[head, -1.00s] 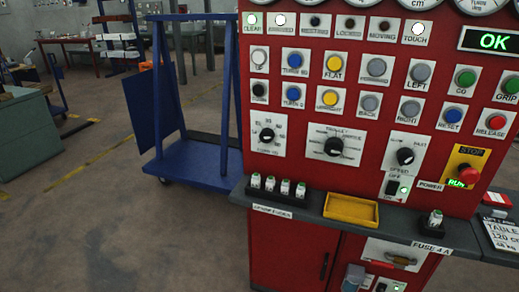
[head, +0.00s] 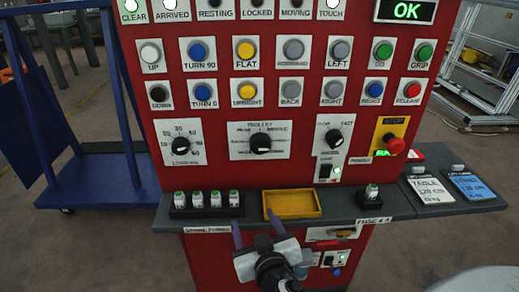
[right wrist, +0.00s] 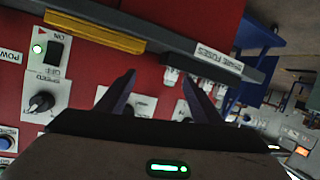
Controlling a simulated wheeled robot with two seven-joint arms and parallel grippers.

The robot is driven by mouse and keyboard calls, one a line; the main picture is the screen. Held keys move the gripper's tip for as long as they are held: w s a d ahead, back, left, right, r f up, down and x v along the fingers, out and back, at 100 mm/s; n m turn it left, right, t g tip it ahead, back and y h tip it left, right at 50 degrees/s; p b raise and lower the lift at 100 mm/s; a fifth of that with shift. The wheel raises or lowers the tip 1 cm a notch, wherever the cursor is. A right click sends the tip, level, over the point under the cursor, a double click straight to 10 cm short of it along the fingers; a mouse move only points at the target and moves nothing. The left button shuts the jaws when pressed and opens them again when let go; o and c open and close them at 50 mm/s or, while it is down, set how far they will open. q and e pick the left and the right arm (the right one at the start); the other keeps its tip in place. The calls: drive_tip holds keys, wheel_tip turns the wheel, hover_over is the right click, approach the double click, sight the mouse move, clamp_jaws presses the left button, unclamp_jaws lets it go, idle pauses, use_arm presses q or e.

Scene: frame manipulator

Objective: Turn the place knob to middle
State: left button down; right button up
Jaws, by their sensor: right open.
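The place knob appears to be the black knob (head: 261,143) on the white plate marked TROLLEY, in the middle of the red panel's knob row. Which way it points is too small to tell for sure. My right gripper (head: 260,232) is in front of the shelf, below and apart from that knob, with its two fingers spread and nothing between them. In the right wrist view the open fingers (right wrist: 158,88) reach toward the panel, which shows upside down. A white plate partly shows between them, its knob largely hidden by my gripper. My left gripper is not in view.
A shelf (head: 345,207) juts out below the knobs, holding a yellow tray (head: 293,205) and several fuses (head: 207,200). A speed knob (head: 333,138) and a left knob (head: 181,145) flank the middle one. A red stop button (head: 394,146) is at right.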

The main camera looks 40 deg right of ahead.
sight(260, 150)
drive_tip(key=w+d+r+m+t+h, duration=0.2)
drive_tip(key=d+r+m+h, duration=0.2)
drive_tip(key=r, duration=0.8)
drive_tip(key=p+x, duration=0.2)
drive_tip(key=x, duration=0.6)
drive_tip(key=shift+w+p, duration=0.1)
drive_tip(key=shift+p, duration=0.2)
drive_tip(key=shift+w+d+f, duration=0.2)
drive_tip(key=shift+w+d, duration=0.15)
drive_tip(key=shift+w, duration=0.25)
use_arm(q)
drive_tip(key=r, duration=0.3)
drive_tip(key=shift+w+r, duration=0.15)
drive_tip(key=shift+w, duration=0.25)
use_arm(e)
drive_tip(key=c, duration=1)
drive_tip(key=shift+c, duration=0.2)
